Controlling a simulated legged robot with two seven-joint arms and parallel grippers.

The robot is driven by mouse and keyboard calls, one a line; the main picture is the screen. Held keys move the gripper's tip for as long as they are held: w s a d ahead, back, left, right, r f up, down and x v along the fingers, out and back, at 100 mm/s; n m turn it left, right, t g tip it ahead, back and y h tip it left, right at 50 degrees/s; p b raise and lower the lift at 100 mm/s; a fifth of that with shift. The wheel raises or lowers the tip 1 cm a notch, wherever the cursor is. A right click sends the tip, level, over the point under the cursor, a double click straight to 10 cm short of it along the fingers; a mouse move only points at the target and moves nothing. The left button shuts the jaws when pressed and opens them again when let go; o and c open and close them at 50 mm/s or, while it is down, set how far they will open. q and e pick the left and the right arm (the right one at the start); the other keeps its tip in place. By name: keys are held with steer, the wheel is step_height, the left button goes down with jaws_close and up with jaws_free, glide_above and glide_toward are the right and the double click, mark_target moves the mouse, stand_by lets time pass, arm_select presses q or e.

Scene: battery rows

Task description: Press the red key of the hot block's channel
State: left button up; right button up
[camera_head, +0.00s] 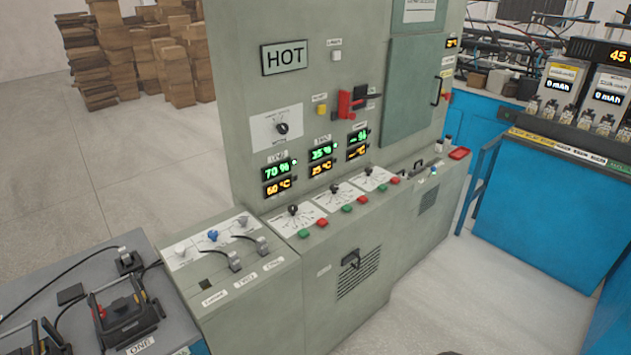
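The grey-green cabinet carries three channel readouts. The left readout (278,179) shows 70 % and what looks like 60 °C, the middle readout (322,160) about 35 % and 25 °C, and the right readout (358,145) dashes. On the sloping desk below are three dials, each with a green and a red key. The left pair has a green key (303,233) and a red key (321,222). The middle red key (362,199) and right red key (395,180) sit farther along. A HOT sign (284,57) hangs above. Neither gripper is in view.
A lower panel (225,280) with knobs and plugs adjoins the desk on the left. A bench (185,335) at lower left holds black-handled units and cables. A red lever switch (346,103) projects from the cabinet. A blue bench (545,205) stands right, with open floor before the desk.

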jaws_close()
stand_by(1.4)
